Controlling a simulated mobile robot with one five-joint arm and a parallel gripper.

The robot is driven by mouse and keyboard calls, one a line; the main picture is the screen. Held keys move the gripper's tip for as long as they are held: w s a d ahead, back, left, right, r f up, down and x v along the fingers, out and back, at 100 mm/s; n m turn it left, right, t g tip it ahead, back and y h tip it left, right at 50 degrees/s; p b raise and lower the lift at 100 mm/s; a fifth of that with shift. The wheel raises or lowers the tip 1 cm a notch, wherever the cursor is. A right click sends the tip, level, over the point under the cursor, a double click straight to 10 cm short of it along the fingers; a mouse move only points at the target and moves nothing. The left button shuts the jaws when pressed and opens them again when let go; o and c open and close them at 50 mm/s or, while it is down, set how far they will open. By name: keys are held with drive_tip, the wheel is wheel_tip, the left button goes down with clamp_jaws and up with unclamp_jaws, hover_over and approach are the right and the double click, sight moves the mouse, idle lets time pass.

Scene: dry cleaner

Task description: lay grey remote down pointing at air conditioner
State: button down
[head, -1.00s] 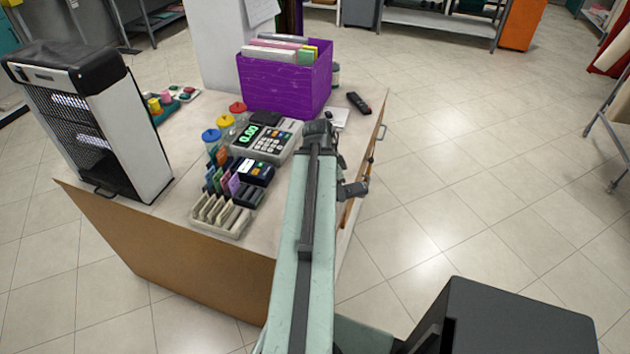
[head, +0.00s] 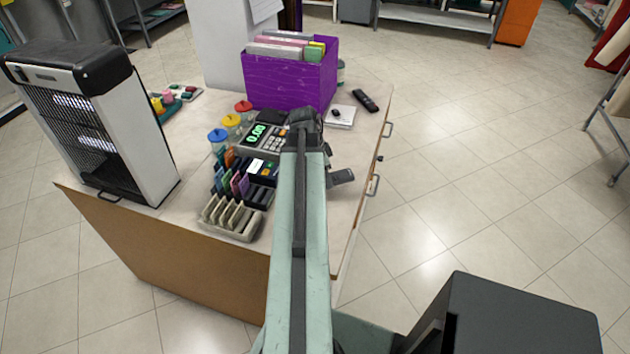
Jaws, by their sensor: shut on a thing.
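My gripper (head: 328,174) is over the right part of the counter, just beyond the end of my arm, and mostly hidden behind it. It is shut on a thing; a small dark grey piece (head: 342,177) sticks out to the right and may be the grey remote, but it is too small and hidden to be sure. A separate black remote (head: 366,100) with a red button lies near the counter's back right corner, apart from my gripper. I cannot make out an air conditioner in this view.
The counter (head: 345,225) holds a purple file box (head: 292,86), a cash register (head: 258,137), card racks (head: 232,217), lidded jars and a white pad (head: 341,117). A black-and-white grilled appliance (head: 125,150) stands at left. Clear counter lies right of my arm; drawer handles line its edge.

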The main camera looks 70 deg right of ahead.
drive_tip(key=shift+w, duration=0.15)
drive_tip(key=shift+w+d+f, duration=0.15)
drive_tip(key=shift+w+d, duration=0.05)
drive_tip(key=shift+w, duration=0.4)
drive_tip(key=b+x, duration=0.3)
drive_tip(key=b, duration=0.1)
drive_tip(key=shift+a+f, duration=0.2)
drive_tip(key=shift+f, duration=0.2)
drive_tip(key=shift+w+a+r, duration=0.1)
drive_tip(key=shift+w+r, duration=0.1)
drive_tip(key=shift+w, duration=0.05)
drive_tip(key=shift+f, duration=0.1)
drive_tip(key=c, duration=0.7)
unclamp_jaws()
